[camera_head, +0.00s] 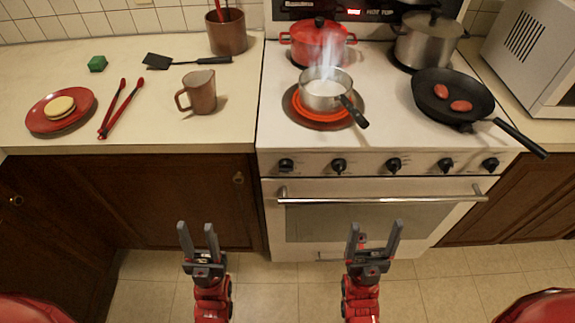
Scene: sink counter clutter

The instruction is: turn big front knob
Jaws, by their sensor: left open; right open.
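The stove (375,150) has a row of several black knobs along its white front panel. They include a far-left knob (286,165), a second knob (338,165), a middle knob (394,165) and a far-right knob (490,164). I cannot tell from labels which one is the big front knob. The front left burner (322,118) glows red under a steaming saucepan (325,92). My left gripper (197,227) is open and empty, left of the stove, in front of the cabinets. My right gripper (375,226) is open and empty, in front of the oven door, below the knobs.
The oven handle (382,198) runs across below the knobs. A frying pan (430,103) has its handle sticking out past the stove's front right. A red pot (318,48) and a steel pot (428,42) stand behind. A mug (201,94) stands on the left counter.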

